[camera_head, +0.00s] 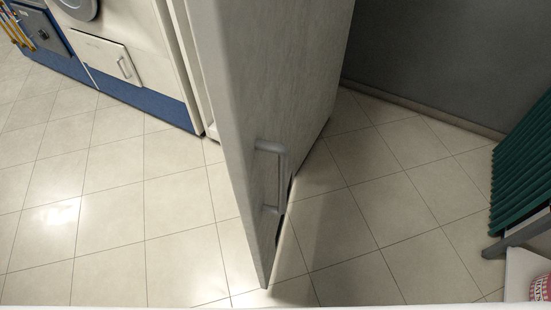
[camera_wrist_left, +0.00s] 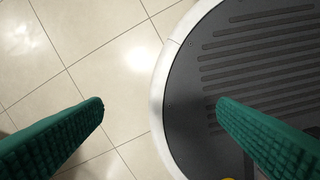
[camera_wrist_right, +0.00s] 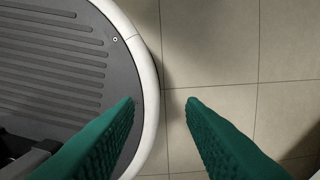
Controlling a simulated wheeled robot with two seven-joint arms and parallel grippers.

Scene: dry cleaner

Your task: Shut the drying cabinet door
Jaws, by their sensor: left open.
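The drying cabinet door (camera_head: 240,110) stands open in the head view, its free edge swung out toward me. It is a tall pale grey panel. A grey bar handle (camera_head: 281,180) is fixed on its right-hand face near the lower free edge. Neither gripper shows in the head view. My left gripper (camera_wrist_left: 160,103) is open and empty above the floor and the edge of my base. My right gripper (camera_wrist_right: 160,102) is also open and empty, over the rim of my base. Neither wrist view shows the door. The top of the door is out of view.
White machines with a blue base strip (camera_head: 140,100) stand at the back left. A dark grey wall (camera_head: 440,60) is behind on the right. A green slatted thing (camera_head: 525,160) and a white surface with a red-and-white item (camera_head: 540,288) are at the right edge. The tiled floor is clear.

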